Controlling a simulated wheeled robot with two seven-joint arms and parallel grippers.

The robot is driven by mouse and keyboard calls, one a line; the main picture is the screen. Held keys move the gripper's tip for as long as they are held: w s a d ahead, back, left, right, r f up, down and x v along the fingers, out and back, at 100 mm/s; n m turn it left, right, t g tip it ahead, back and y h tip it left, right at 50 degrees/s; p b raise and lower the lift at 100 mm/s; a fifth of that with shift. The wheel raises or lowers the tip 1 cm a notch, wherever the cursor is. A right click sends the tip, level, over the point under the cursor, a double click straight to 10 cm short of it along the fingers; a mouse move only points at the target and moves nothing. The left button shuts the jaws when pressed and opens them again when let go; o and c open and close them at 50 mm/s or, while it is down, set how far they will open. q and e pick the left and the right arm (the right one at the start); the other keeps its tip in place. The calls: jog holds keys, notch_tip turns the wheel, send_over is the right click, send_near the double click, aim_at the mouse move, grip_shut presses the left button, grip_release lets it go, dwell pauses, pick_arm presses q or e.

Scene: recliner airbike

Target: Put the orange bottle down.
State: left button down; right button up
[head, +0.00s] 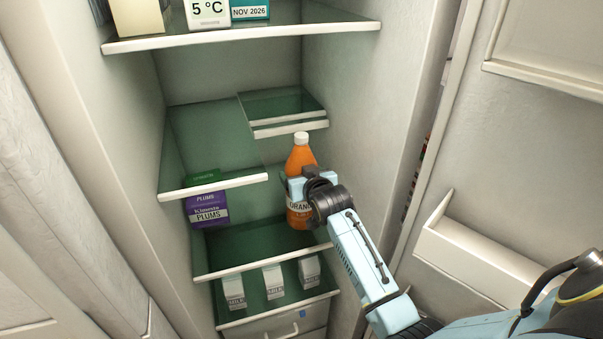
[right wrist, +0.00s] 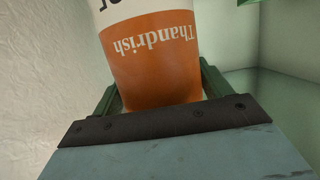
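The orange bottle (head: 301,158) has a white cap and a white label band. It stands upright in the right part of the open fridge, over or on a green glass shelf (head: 215,248); I cannot tell whether its base touches. My right gripper (head: 300,187) is around the bottle at label height, coming from the front right. In the right wrist view the bottle (right wrist: 150,60) fills the space between the green fingers (right wrist: 160,90), and the gripper looks shut on it. My left gripper is not in view.
A purple plums carton (head: 207,203) stands left of the bottle. Several small milk cartons (head: 273,282) stand on the lower shelf. Half-width shelves (head: 215,187) and (head: 290,128) lie left and behind. The fridge wall is close on the right; the open door has a bin (head: 470,250).

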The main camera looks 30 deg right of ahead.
jog(key=o, duration=0.4)
jog(key=v, duration=1.2)
jog(key=shift+a+r, duration=0.1)
